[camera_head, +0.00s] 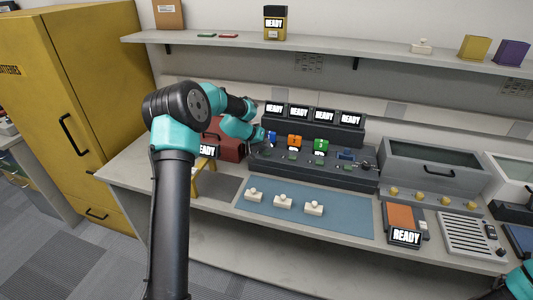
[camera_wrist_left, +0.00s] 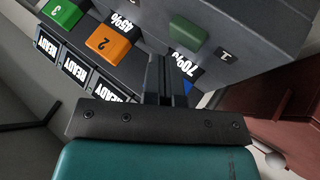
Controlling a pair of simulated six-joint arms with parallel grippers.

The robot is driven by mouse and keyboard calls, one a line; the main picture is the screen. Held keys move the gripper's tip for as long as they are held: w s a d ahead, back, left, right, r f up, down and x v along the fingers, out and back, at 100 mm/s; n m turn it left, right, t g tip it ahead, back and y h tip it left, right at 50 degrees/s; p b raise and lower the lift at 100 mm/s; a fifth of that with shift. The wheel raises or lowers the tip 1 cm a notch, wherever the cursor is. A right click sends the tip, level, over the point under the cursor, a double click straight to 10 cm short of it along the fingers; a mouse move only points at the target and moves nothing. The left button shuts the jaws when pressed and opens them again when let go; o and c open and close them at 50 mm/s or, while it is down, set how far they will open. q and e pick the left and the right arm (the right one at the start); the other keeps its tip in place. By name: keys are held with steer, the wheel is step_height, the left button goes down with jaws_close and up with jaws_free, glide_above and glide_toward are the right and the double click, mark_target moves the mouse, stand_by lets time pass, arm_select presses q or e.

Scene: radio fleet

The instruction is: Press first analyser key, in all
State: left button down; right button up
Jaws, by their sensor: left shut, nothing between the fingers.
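The dark analyser console (camera_head: 340,175) stands on the bench, with blue, orange (camera_head: 294,141) and green (camera_head: 320,146) radios along it. In the left wrist view, a green key (camera_wrist_left: 187,33) sits beside the label "1" and a "70%" readout. My left gripper (camera_wrist_left: 166,72) is shut and empty at the console's first station, its tips beside that readout and apart from the green key in the picture. The blue radio there is mostly hidden behind the fingers. In the head view my left gripper (camera_head: 262,138) is at the console's left end.
A raised block with several READY screens (camera_head: 325,118) stands behind the radios. A red case (camera_head: 228,148) is close on the left. A blue mat (camera_head: 345,218) with three white knobbed pieces lies in front. A grey lidded bin (camera_head: 430,165) stands right.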

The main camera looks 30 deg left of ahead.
mark_target(265, 152)
arm_select(q)
steer(key=shift+f, duration=0.2)
steer(key=shift+f, duration=0.25)
steer(key=shift+f, duration=0.45)
stand_by(1.0)
stand_by(0.4)
steer(key=shift+r, duration=0.9)
steer(key=shift+r, duration=2.5)
steer(key=shift+s, duration=0.15)
